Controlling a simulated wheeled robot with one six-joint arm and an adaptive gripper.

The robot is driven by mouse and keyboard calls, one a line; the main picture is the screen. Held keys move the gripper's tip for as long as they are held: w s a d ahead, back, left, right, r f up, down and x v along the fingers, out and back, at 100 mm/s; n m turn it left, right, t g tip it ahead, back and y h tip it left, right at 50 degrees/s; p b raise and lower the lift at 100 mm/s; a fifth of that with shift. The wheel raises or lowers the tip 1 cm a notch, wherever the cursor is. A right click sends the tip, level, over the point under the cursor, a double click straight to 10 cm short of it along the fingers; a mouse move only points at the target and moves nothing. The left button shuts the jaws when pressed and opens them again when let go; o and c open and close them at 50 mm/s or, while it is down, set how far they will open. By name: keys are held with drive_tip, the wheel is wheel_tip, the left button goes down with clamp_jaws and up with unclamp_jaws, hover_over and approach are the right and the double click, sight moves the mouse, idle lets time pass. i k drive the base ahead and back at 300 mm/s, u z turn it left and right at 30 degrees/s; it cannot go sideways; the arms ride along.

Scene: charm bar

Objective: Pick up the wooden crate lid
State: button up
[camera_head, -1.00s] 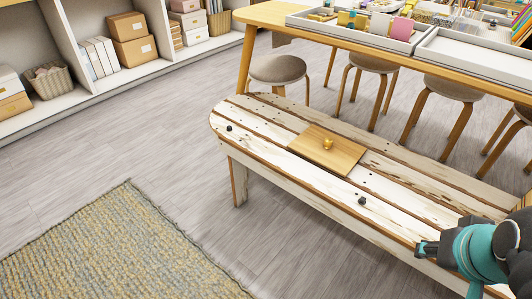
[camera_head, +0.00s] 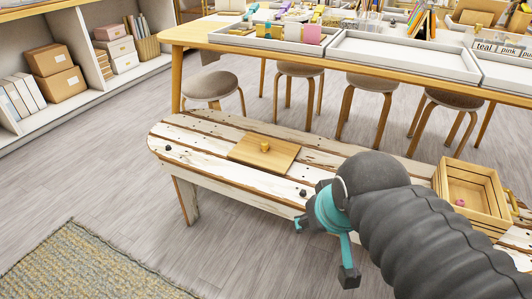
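The wooden crate lid (camera_head: 250,153) is a flat, light-brown board with a small round knob (camera_head: 265,147) on top. It lies flat on the worn white bench (camera_head: 205,142), left of the picture's middle. My gripper (camera_head: 324,250) is teal and dark grey and shows at the bench's front edge, right of and nearer than the lid. Its two fingertips are apart, with nothing seen between them. It does not touch the lid. My thick dark arm hides part of the bench's right half.
An open wooden crate (camera_head: 477,219) with a small pink thing inside stands on the bench's right end. Small dark knobs (camera_head: 303,193) sit on the bench. Stools (camera_head: 212,84) and a table with trays (camera_head: 395,57) stand behind. A rug (camera_head: 75,262) lies at front left.

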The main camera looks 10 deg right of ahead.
sight(275, 155)
drive_tip(key=z, duration=0.8)
drive_tip(key=k, duration=0.3)
drive_tip(key=z, duration=0.9)
drive_tip(key=i, duration=0.5)
drive_tip(key=z, duration=0.05)
drive_tip(key=k, duration=1.05)
drive_tip(key=u, duration=0.95)
drive_tip(key=i, duration=1.4)
drive_tip(key=z, duration=0.25)
